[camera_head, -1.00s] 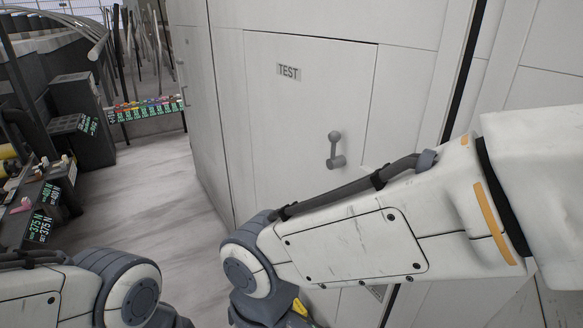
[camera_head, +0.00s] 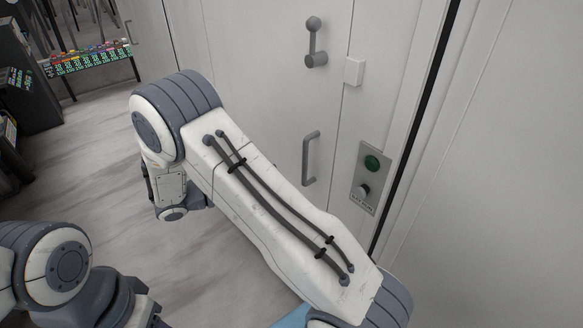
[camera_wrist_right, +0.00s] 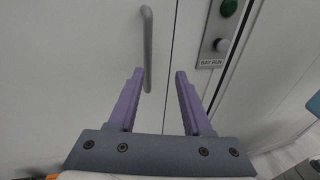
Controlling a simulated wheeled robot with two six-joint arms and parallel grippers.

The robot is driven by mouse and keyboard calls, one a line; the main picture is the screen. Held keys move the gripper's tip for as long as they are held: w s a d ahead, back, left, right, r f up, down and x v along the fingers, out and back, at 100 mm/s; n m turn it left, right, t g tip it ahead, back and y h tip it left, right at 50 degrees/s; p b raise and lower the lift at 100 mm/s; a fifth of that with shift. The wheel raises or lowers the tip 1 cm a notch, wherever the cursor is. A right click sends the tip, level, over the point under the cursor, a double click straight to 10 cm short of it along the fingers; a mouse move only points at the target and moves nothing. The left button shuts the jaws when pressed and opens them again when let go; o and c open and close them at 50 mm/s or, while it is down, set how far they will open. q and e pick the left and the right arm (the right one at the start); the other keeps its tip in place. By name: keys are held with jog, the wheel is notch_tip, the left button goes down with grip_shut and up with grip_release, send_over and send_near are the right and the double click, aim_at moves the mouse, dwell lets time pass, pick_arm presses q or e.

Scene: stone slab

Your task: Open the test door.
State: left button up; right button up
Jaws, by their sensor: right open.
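The test door (camera_head: 260,60) is a white panel and looks shut; its TEST label is out of view now. A grey lever with a round knob (camera_head: 315,40) stands upright on it. Below is a grey D-shaped pull handle (camera_head: 306,160), which also shows in the right wrist view (camera_wrist_right: 148,45). My right gripper (camera_wrist_right: 158,74) is open and empty. The handle's lower end appears just beyond and between its purple fingers, nearer the left one; contact cannot be told. In the head view my right arm crosses the middle, and its gripper is not seen. My left gripper is not seen.
A panel (camera_head: 367,190) with a green button and a knob, labelled BAY RUN in the wrist view, sits right of the handle. A small white block (camera_head: 354,71) is beside the lever. A rack of coloured items (camera_head: 88,58) stands at far left. Floor between is clear.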

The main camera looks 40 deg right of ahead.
jog(key=w+f+h, duration=0.1)
jog(key=w, duration=0.1)
jog(key=p, duration=0.2)
send_over(304, 181)
jog(key=shift+w+d+n+t, duration=0.3)
jog(key=shift+n, duration=0.1)
grip_shut()
dwell(1.1)
